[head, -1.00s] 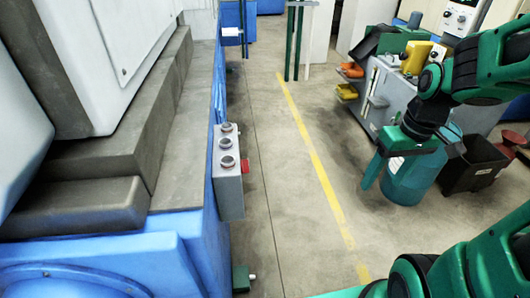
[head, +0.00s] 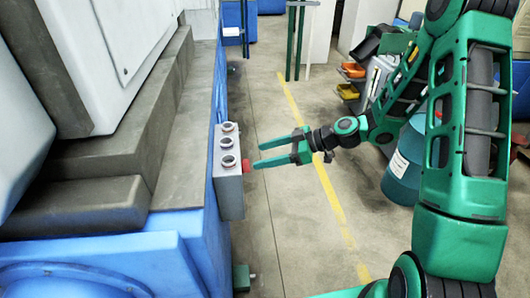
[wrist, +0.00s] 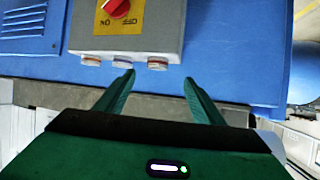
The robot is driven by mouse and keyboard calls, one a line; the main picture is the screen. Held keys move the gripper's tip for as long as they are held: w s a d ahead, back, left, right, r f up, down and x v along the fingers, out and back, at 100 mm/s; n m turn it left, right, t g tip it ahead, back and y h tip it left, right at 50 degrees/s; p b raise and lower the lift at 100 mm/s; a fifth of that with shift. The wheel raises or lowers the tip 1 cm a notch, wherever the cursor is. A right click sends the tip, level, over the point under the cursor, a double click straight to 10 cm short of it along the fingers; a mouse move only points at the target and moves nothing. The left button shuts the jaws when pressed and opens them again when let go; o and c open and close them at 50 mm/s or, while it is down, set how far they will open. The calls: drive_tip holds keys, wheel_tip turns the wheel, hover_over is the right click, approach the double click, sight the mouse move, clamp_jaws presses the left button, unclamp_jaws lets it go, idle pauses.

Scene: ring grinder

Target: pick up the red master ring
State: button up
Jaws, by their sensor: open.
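Three round ring-like pieces sit in a row on top of a grey control box: far (head: 228,127), middle (head: 227,141) and near (head: 228,161). Their rims look faintly reddish; I cannot tell which is the red master ring. In the wrist view their edges show along the box's side, one (wrist: 157,65) close by the fingertips. My gripper (head: 258,155) is open and empty, pointing left at the box from the aisle side. In the wrist view its fingers (wrist: 158,77) are spread and point toward the box edge.
The grey box (head: 230,195) is mounted on the blue machine (head: 190,245). A red ON/OFF knob (head: 246,165) sticks out of its aisle side, close to my fingertips; it also shows in the wrist view (wrist: 117,8).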

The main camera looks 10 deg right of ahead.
drive_tip(key=a, duration=0.1)
approach(223, 161)
drive_tip(key=x, duration=0.5)
drive_tip(key=shift+w+a+f, duration=0.1)
drive_tip(key=shift+a+f, duration=0.1)
drive_tip(key=shift+a, duration=0.15)
drive_tip(key=shift+y, duration=0.3)
drive_tip(key=c, duration=1.2)
drive_tip(key=o, duration=0.9)
drive_tip(key=shift+w, duration=0.1)
drive_tip(key=o, duration=0.5)
drive_tip(key=shift+o, duration=0.2)
